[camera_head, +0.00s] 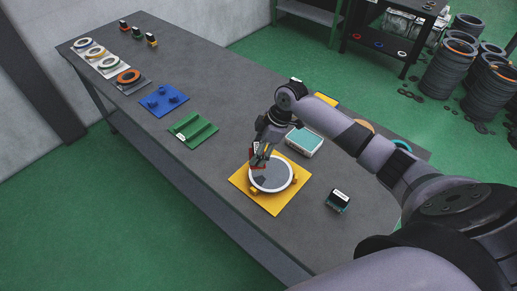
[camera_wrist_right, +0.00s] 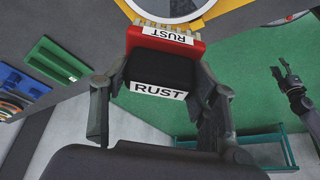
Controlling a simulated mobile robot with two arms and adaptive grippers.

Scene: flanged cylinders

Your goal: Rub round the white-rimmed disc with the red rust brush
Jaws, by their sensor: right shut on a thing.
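The white-rimmed disc (camera_head: 281,186) lies in a fixture on a yellow plate (camera_head: 244,184), with a grey face. My right gripper (camera_head: 262,150) is over the disc's upper left part. It is shut on the red rust brush (camera_wrist_right: 165,42), gripping its black block marked RUST. The brush's red body also shows in the head view (camera_head: 256,161). Its bristles are at the disc's edge in the wrist view; I cannot tell whether they touch. The disc (camera_wrist_right: 165,8) is partly cut off there. My left gripper (camera_wrist_right: 281,70) shows only in the wrist view, away from the table, fingers apart.
A black block with a teal base (camera_head: 337,201) stands right of the plate. A teal-topped box (camera_head: 304,141) is behind it. A green tray (camera_head: 194,129), a blue tray (camera_head: 163,99) and several rings lie to the left. The grey table (camera_head: 200,75) is clear between.

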